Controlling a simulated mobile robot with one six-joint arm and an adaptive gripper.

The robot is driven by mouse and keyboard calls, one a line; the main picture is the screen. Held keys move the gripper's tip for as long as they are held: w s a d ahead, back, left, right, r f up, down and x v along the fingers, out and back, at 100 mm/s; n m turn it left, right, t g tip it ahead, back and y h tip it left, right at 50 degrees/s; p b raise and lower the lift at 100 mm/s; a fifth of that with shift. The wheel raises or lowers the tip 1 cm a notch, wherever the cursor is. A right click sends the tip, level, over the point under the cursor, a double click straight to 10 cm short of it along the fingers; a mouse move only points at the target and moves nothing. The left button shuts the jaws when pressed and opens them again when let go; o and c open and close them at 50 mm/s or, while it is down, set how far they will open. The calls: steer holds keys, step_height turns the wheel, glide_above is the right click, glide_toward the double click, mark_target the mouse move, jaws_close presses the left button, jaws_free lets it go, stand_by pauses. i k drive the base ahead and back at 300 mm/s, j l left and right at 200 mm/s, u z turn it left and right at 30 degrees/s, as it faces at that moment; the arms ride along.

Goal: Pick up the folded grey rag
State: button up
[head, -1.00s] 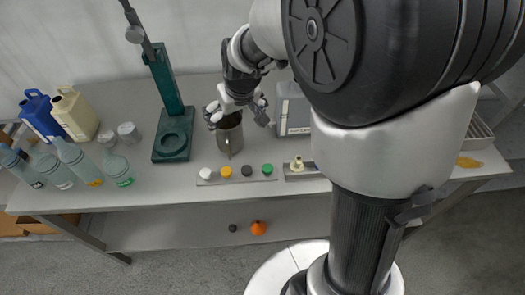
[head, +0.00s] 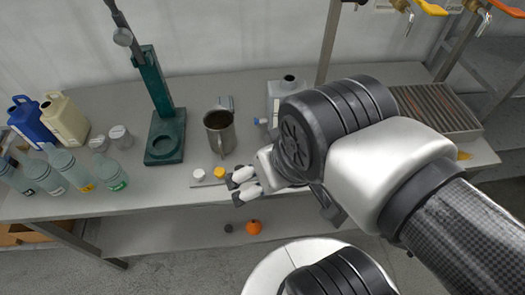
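A small, flat grey piece (head: 224,103) lies on the bench just behind the metal mug; it may be the folded grey rag, but it is too small to be sure. No other rag shows clearly. My gripper (head: 246,184) is over the front of the bench, in front of the mug and to its right. Its light finger parts show at the left of my wrist, which hides the rest. Whether the fingers are open or shut cannot be made out, and nothing is seen in them.
A metal mug (head: 219,133) stands mid-bench, right of a green stand (head: 164,137). Bottles (head: 73,172) and jugs (head: 63,119) crowd the left. A grey canister (head: 287,97) stands behind my arm. A strip with caps (head: 219,173) lies near the front edge. A ribbed tray (head: 437,108) is at right.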

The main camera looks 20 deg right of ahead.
mark_target(226, 103)
steer(key=z, duration=2.05)
steer(key=u, duration=1.8)
steer(key=i+j, duration=0.65)
